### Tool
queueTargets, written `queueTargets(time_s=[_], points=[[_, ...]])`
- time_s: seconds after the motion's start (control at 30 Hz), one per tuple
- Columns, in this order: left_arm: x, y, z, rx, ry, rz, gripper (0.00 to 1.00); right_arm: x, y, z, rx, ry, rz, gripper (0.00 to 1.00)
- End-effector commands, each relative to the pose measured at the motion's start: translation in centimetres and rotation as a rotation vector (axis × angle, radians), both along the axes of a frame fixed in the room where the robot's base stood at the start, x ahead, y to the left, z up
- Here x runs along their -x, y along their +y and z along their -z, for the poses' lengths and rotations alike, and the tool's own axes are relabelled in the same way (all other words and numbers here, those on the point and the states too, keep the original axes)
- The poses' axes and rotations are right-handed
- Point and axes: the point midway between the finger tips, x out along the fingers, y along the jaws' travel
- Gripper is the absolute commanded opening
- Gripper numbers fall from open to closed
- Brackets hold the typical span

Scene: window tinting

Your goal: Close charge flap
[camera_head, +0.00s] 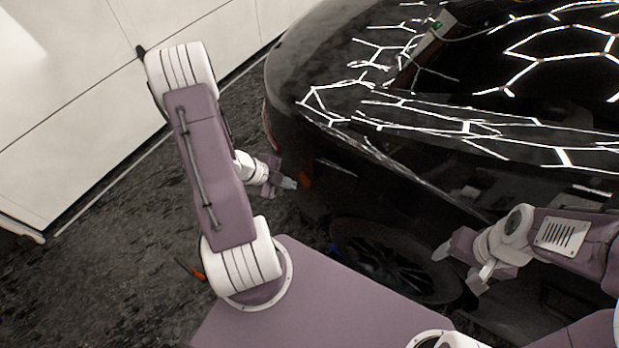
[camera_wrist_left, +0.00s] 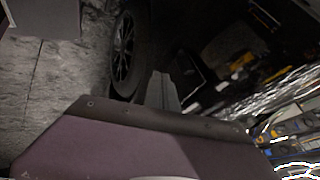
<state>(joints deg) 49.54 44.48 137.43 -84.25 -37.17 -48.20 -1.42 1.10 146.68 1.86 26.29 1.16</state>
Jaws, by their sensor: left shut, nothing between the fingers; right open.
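The black car (camera_head: 400,190) stands to the right of my left arm. A small dark panel with a pale edge (camera_head: 336,167), seemingly the charge flap, shows on its rear side; its angle is hard to tell. In the left wrist view a dark panel (camera_wrist_left: 193,72) lies just beyond the fingertips. My left gripper (camera_head: 289,184) is shut and empty, close to the car's rear corner; its fingers also show in the left wrist view (camera_wrist_left: 161,90). I cannot tell whether they touch the car. My right gripper (camera_head: 453,268) is open and empty beside the rear wheel.
The car's wheel (camera_head: 385,262) is below the panel, near my base. A white wall (camera_head: 65,100) stands at the left. Dark floor (camera_head: 100,255) between wall and car is mostly clear.

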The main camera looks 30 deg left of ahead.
Motion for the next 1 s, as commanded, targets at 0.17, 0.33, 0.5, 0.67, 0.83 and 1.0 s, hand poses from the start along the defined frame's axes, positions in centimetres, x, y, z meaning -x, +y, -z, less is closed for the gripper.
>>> queueTargets(time_s=[0.17,0.33,0.5,0.67,0.83,1.0], points=[[-1.8,-1.6,3.5,0.004,0.003,0.006,0.0,0.0,0.0,1.0,0.0,0.0,0.0,0.67],[-3.5,-3.0,6.3,0.002,0.003,0.006,0.0,0.0,0.0,1.3,0.0,0.0,0.0,0.67],[-6.2,-2.8,5.9,-0.001,-0.001,0.005,0.0,0.0,0.0,-0.2,0.0,-0.001,0.0,0.67],[-7.4,-2.8,6.1,0.0,0.0,0.002,0.0,0.0,0.0,-0.5,0.0,0.0,0.0,0.67],[-7.6,-2.8,6.2,0.0,0.002,0.001,0.0,0.0,0.0,-0.5,0.0,0.0,0.0,0.67],[-7.6,-2.8,6.2,0.0,0.002,0.001,0.0,0.0,0.0,-0.4,0.0,0.0,0.0,0.67]])
